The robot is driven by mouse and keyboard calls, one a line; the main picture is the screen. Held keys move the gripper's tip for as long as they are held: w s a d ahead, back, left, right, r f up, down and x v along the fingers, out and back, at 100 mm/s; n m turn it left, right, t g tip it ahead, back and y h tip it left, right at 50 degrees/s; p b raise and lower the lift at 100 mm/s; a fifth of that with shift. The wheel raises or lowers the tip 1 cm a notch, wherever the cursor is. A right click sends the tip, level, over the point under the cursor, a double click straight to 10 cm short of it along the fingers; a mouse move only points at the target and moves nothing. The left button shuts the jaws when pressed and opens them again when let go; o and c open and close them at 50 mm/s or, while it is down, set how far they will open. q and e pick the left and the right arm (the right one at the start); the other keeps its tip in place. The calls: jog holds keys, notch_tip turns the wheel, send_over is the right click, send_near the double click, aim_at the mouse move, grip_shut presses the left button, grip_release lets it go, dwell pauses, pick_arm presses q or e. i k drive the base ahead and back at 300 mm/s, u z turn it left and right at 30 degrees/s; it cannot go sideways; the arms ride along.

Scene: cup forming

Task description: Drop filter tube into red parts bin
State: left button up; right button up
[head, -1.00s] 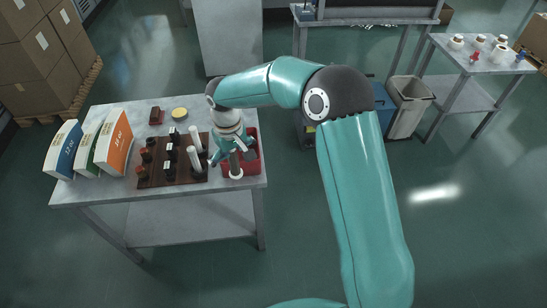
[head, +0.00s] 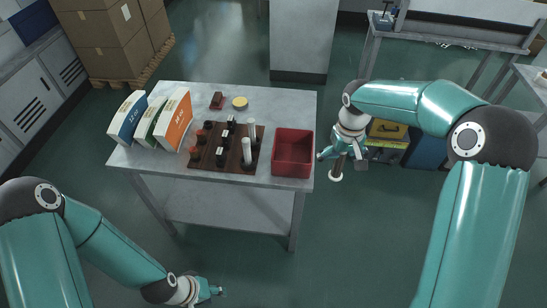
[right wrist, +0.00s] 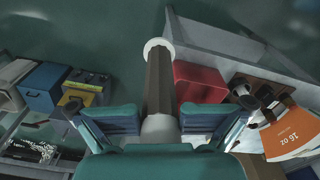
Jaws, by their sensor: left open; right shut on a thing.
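The red parts bin (head: 308,165) stands on the table's right end and looks empty. My right gripper (head: 347,160) is right of the table edge, over the floor, shut on the filter tube (head: 336,177), whose white flanged end points down. In the right wrist view the brown tube with white ends (right wrist: 158,80) sticks out between the fingers (right wrist: 158,122). The red bin (right wrist: 197,82) shows just beside it, apart from it. My left gripper (head: 208,290) is open and empty, low at the bottom of the head view, away from the table.
A dark wooden rack (head: 206,160) with white tubes and dark pieces lies left of the bin on the grey table (head: 285,100). A blue bin (head: 427,150) and yellow box (head: 387,130) stand behind my right gripper.

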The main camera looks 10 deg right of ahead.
aim_at(302, 172)
jog(key=z, duration=0.5)
jog(key=i, duration=1)
jog(key=u, duration=0.45)
